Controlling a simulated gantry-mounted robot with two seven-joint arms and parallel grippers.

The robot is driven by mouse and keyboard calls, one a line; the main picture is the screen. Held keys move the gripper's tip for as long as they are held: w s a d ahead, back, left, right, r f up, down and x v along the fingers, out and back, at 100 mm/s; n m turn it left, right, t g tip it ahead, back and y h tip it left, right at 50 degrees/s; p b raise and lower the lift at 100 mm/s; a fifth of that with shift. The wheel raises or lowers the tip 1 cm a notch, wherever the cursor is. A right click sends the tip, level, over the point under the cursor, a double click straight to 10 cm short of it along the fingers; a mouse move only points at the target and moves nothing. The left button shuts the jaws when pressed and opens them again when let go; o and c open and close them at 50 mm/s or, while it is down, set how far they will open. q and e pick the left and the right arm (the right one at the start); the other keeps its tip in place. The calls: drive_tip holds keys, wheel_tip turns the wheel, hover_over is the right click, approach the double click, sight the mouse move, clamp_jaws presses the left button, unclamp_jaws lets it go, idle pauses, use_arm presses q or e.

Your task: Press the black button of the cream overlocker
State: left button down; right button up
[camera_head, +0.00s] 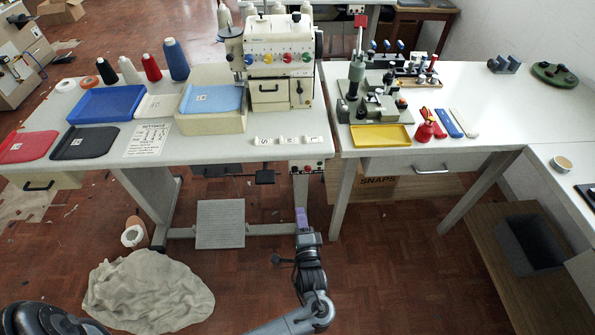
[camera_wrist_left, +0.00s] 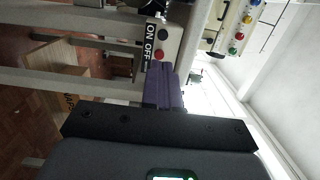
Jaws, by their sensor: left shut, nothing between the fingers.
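The cream overlocker (camera_head: 280,62) stands at the back of the left table. Its switch box (camera_head: 307,166) hangs below the table's front edge. In the left wrist view the black button (camera_wrist_left: 164,32) is beside the word ON and the red button (camera_wrist_left: 159,54) beside OFF. My left gripper (camera_head: 301,212) has purple fingers, shut and empty, below and in front of the box in the head view. In the left wrist view its fingertips (camera_wrist_left: 163,66) appear close to the red button, with the black button farther along; contact cannot be told. My right gripper is out of view.
The white table edge (camera_head: 235,159) runs above my gripper. The right table (camera_head: 480,125) adjoins.

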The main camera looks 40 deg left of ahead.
use_arm(q)
drive_tip(key=shift+w+d+r, duration=0.2)
drive_tip(key=shift+d+r, duration=0.05)
drive_tip(key=shift+r, duration=0.05)
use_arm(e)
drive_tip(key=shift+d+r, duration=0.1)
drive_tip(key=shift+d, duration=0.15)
use_arm(q)
drive_tip(key=shift+a, duration=0.15)
drive_tip(key=b, duration=0.6)
approach(295, 171)
drive_tip(key=x, duration=0.6)
drive_tip(key=shift+w+a, duration=0.3)
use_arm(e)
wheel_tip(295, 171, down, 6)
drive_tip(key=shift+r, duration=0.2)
